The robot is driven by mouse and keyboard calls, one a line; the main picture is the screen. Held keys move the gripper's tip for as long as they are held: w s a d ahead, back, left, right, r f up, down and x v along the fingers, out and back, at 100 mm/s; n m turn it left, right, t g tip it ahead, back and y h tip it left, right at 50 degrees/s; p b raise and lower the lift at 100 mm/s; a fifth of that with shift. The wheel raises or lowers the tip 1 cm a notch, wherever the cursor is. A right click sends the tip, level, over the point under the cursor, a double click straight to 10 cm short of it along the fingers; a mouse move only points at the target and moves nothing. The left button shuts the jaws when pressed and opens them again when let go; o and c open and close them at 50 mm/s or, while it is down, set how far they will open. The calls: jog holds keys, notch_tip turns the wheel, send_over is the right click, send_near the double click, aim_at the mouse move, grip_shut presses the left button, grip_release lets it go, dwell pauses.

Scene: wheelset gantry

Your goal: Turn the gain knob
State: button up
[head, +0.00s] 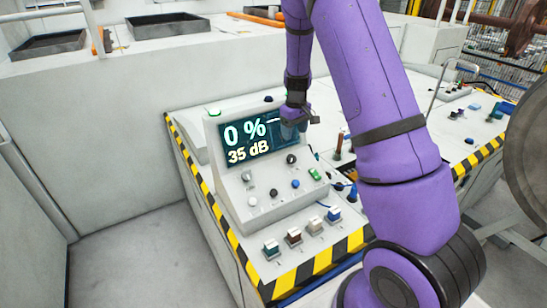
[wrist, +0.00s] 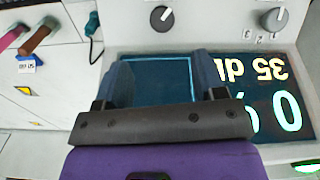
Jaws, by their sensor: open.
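The control panel (head: 262,205) has a dark screen (head: 258,140) reading 0 % and 35 dB. Two dark pointer knobs sit below the screen: a left knob (head: 247,177) and a right knob (head: 291,159). I cannot read which is the gain knob. In the wrist view, turned upside down, the right knob (wrist: 162,18) and the left knob (wrist: 273,18) both show beyond my fingers. My gripper (head: 289,130) is in front of the screen's right part, above the right knob. Its fingers (wrist: 164,72) are apart and empty, touching neither knob.
Small buttons (head: 253,201) lie below the knobs, with several coloured switches (head: 294,236) on the lower ledge. A green rocker (head: 315,174) sits at the panel's right. Striped edging (head: 300,279) borders the console. Dark trays (head: 168,25) stand behind.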

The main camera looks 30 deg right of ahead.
aim_at(292, 157)
jog(key=f, duration=1.1)
jog(key=shift+w+a+f, duration=0.15)
jog(key=shift+w+a, duration=0.05)
jog(key=shift+c, duration=0.5)
jog(key=c, duration=0.8)
